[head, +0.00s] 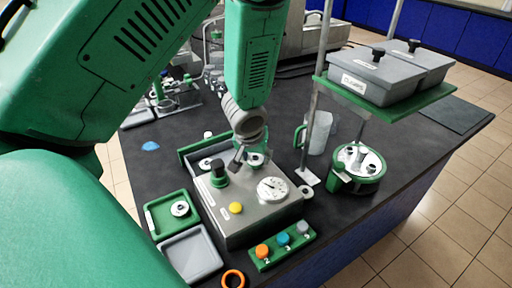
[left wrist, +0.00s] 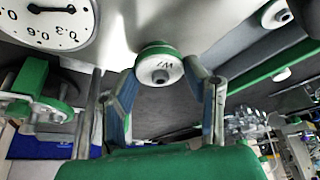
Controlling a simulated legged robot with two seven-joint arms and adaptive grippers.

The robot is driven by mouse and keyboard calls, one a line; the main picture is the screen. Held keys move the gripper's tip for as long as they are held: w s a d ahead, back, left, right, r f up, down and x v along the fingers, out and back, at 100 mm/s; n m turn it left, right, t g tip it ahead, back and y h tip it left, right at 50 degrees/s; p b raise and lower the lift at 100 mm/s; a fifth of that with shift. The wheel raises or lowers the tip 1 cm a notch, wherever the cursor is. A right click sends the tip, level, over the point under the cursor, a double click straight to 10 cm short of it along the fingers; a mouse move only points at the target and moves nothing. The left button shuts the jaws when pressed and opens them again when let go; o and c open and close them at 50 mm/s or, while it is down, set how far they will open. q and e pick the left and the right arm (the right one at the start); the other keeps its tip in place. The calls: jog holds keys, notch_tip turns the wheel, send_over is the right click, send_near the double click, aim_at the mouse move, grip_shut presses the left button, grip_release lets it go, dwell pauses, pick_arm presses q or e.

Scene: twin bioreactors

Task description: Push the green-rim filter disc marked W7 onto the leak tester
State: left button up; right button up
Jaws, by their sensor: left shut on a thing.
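The filter disc marked W7 (left wrist: 160,66) is white with a green rim and a small central nozzle. In the left wrist view it sits between the fingertips of my left gripper (left wrist: 163,76), which is shut on it. In the head view my left gripper (head: 246,158) points down at the back of the leak tester, and the disc (head: 257,160) shows partly beside its fingers. The leak tester (head: 250,215) is a grey box with a round dial, a yellow button and a black knob on a green base. Whether the disc touches the tester's port is hidden. My right gripper is out of view.
A green tray (head: 161,228) with a round part and a grey tray (head: 190,271) lie left of the tester. A green block with coloured knobs (head: 282,248) is in front. A clear jug (head: 320,132), a stand and a round green-based device (head: 358,170) stand right.

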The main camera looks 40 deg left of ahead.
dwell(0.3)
pick_arm(q)
jog(key=o, duration=1.4)
jog(key=shift+r, duration=0.1)
jog(key=shift+r+p, duration=3.4)
jog(key=shift+c, duration=0.3)
grip_shut()
jog(key=shift+f, duration=0.25)
